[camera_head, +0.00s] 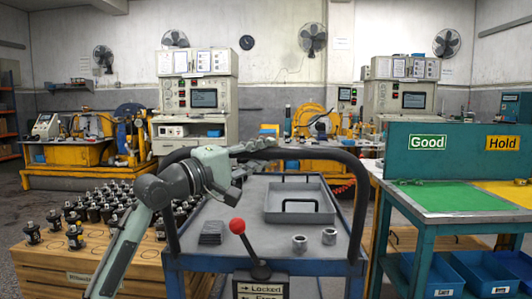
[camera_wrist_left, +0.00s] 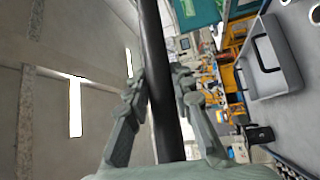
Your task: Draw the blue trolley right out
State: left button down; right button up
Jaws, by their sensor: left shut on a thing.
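The blue trolley (camera_head: 188,262) stands in front of me, with a grey top and a black push handle (camera_head: 335,156) arching across its near side. My left gripper (camera_head: 262,148) is shut on the top bar of the handle, near its middle. In the left wrist view the black bar (camera_wrist_left: 152,40) runs between the two fingers of my left gripper (camera_wrist_left: 160,90). A lever with a red knob (camera_head: 237,226) rises at the trolley's near edge, tilted left, above a plate marked Locked and Free (camera_head: 262,288). My right gripper is not in view.
A grey tray (camera_head: 300,216), two metal rings and dark plates (camera_head: 212,232) lie on the trolley top. A wooden stand (camera_head: 60,262) with several black parts is close on the left. A Good/Hold bench (camera_head: 440,215) with blue bins below stands close on the right.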

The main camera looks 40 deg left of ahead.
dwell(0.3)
pick_arm(q)
jog(key=c, duration=1.4)
grip_release()
jog(key=shift+o, duration=0.5)
jog(key=shift+s+f, duration=0.1)
jog(key=shift+s, duration=0.15)
jog(key=v, duration=1.1)
jog(key=shift+s, duration=0.25)
